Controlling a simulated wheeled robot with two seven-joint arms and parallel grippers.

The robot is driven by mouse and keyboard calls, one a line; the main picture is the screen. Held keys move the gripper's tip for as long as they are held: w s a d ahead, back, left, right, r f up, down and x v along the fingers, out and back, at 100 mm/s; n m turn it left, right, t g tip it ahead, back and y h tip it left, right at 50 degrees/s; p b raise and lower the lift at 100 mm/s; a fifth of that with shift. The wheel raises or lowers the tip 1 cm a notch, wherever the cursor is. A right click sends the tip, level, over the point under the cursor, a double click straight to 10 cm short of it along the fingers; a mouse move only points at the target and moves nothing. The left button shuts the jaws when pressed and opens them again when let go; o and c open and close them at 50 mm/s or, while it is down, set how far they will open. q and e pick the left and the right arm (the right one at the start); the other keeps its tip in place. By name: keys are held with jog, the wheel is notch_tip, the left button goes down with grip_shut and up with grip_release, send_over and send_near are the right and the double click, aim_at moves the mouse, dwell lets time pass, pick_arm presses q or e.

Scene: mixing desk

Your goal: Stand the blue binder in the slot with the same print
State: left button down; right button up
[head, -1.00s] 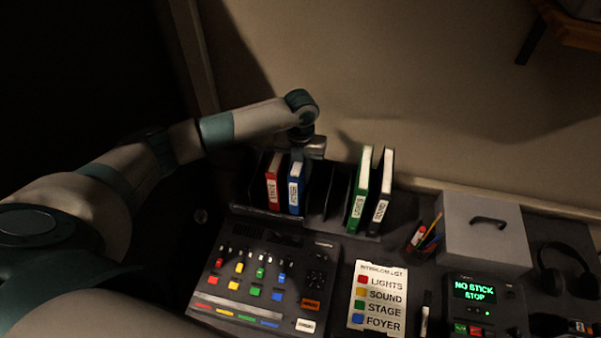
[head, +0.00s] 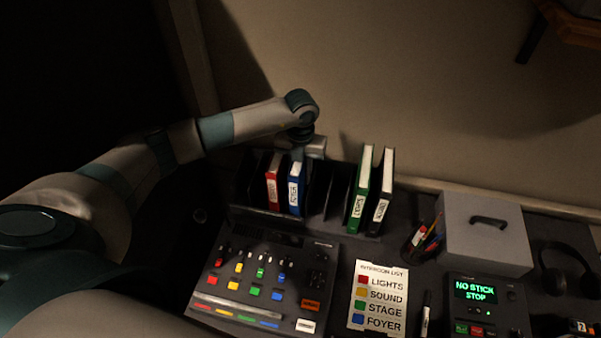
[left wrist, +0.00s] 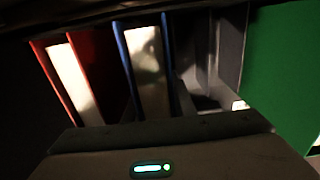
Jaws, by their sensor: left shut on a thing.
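The blue binder (head: 295,188) stands upright in the rack (head: 268,215), just right of the red binder (head: 273,183). Its spine carries a white label too small to read. My left gripper (head: 308,155) is at the back upper end of the blue binder, its fingers hidden in the head view. The left wrist view shows the blue binder's covers and pale pages (left wrist: 146,70) running down behind the dark gripper edge. It is shut on the blue binder. Empty slots (head: 328,190) lie to its right. I cannot read any slot prints. My right gripper is not in view.
The green binder (head: 359,195) and black binder (head: 382,195) stand at the rack's right. In front are a mixing desk (head: 262,280) and an intercom list (head: 379,297). A pen cup (head: 418,245) and grey box (head: 485,235) stand to the right.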

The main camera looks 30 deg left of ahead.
pick_arm(q)
jog(key=shift+f, duration=0.15)
jog(key=c, duration=1.4)
grip_release()
notch_tip(320, 180, up, 16)
jog(key=b, duration=0.6)
jog(key=shift+r, duration=0.75)
